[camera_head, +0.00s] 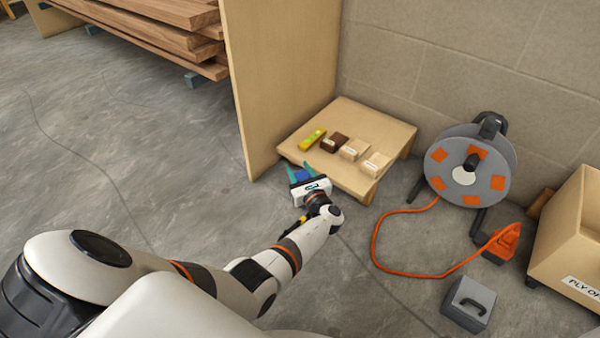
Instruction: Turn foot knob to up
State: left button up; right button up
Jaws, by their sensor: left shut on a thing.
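My left gripper (301,170) reaches to the front left corner of the low wooden table (387,130). Its two teal fingers are closed around a small blue piece (301,175), which appears to be the foot knob. The gripper's white body covers most of the knob, and I cannot tell which way it is turned. My right gripper is not in view.
On the table lie a yellow-green level (312,139), a dark brown block (334,143) and two pale blocks. A tall wooden panel (280,75) stands at its left. A cable reel (470,165), its orange cable and a grey case (468,304) are at right.

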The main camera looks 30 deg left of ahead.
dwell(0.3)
pick_arm(q)
jog(key=o, duration=1)
jog(key=shift+s+d+r+p, duration=0.1)
jog(key=shift+s+d+p, duration=0.15)
jog(key=shift+d+p, duration=0.1)
jog(key=p+v, duration=0.5)
jog(key=v, duration=0.6)
